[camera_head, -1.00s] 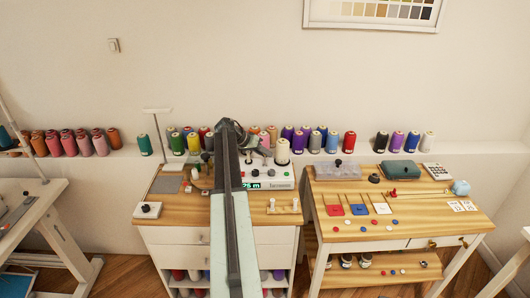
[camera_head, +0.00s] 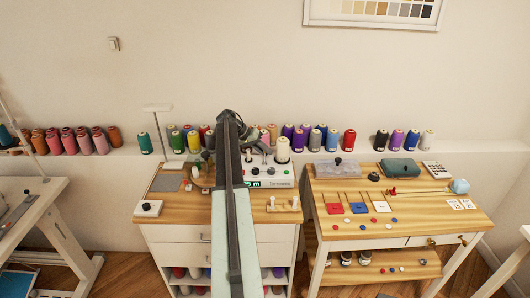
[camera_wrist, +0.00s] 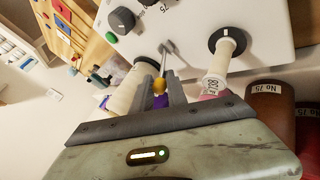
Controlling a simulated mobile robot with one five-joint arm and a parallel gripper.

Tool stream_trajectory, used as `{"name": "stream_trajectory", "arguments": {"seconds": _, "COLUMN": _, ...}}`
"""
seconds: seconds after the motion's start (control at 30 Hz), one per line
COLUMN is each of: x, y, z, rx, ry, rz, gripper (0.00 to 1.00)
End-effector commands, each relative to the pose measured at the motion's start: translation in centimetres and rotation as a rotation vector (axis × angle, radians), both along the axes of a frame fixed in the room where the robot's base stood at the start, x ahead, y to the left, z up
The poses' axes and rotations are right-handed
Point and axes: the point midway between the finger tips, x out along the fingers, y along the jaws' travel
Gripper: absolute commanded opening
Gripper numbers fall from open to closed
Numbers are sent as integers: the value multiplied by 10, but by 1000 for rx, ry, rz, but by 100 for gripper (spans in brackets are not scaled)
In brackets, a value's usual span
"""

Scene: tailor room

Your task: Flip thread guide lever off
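In the wrist view, a thin metal lever (camera_wrist: 168,52) stands out from the white winding machine (camera_wrist: 195,25). A yellow-orange tip (camera_wrist: 160,87) shows between the two grey fingers of my gripper (camera_wrist: 161,84). The fingers stand a little apart, one on each side of the tip. I cannot tell whether they press on it. In the head view, the machine (camera_head: 268,179) sits on the left wooden table with a green display. My arm hides part of it, and the gripper end is not clear there.
In the wrist view, a cream spool (camera_wrist: 132,88) and another spool (camera_wrist: 222,58) flank the gripper closely. A black knob (camera_wrist: 122,20) is on the machine. Thread spools (camera_head: 300,138) line the wall ledge. The right table (camera_head: 400,228) holds small boxes and buttons.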

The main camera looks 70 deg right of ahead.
Motion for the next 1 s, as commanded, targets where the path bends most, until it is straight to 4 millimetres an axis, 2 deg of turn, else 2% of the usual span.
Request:
{"name": "stream_trajectory", "arguments": {"seconds": 0.03, "x": 0, "y": 0, "z": 0, "rx": 0, "ry": 0, "rz": 0, "gripper": 34}}
{"name": "stream_trajectory", "arguments": {"seconds": 0.07, "x": 0, "y": 0, "z": 0, "rx": 0, "ry": 0, "rz": 0, "gripper": 39}}
{"name": "stream_trajectory", "arguments": {"seconds": 0.43, "x": 2, "y": 1, "z": 4, "rx": -1, "ry": 0, "rz": 1, "gripper": 39}}
{"name": "stream_trajectory", "arguments": {"seconds": 0.57, "x": 11, "y": 6, "z": 19, "rx": 0, "ry": 1, "rz": 3, "gripper": 39}}
{"name": "stream_trajectory", "arguments": {"seconds": 0.8, "x": 38, "y": 22, "z": 56, "rx": -1, "ry": 1, "rz": 2, "gripper": 39}}
{"name": "stream_trajectory", "arguments": {"seconds": 1.0, "x": 45, "y": 27, "z": 59, "rx": -1, "ry": 0, "rz": 1, "gripper": 39}}
